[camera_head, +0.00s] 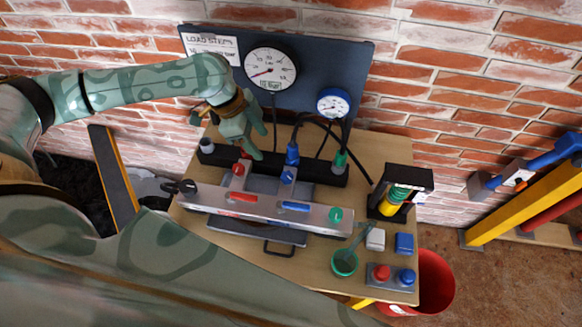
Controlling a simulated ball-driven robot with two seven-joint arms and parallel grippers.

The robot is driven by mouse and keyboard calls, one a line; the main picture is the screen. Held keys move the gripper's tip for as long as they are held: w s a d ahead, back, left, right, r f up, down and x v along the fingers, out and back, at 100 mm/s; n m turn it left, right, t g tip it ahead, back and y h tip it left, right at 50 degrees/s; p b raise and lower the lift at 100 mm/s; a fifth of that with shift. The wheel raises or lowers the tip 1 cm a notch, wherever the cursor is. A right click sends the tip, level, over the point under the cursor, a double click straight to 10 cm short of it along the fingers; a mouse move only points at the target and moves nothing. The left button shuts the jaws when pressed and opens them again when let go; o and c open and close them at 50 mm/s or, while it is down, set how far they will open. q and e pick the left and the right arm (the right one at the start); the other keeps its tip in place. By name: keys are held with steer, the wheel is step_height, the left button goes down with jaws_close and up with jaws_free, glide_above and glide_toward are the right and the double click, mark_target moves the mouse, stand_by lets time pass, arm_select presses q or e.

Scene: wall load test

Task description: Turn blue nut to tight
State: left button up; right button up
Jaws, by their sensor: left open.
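My left gripper (256,143) has green fingers and is open, pointing down over the back of the bench. It is left of and above the blue nut in the picture, apart from it. My right gripper is not in view.
A gauge panel (345,63) stands behind the wooden bench (295,269). Red (243,196) and blue (295,207) handles lie on the manifold. A red bucket (434,283) stands beside the bench.

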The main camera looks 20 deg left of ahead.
mark_target(287, 176)
arm_select(q)
steer(key=b+x, duration=0.1)
steer(key=x, duration=0.4)
steer(key=b+x, duration=0.1)
steer(key=x, duration=0.4)
steer(key=b+x, duration=0.1)
steer(key=x, duration=0.4)
steer(key=shift+w+f, duration=0.3)
steer(key=c, duration=1)
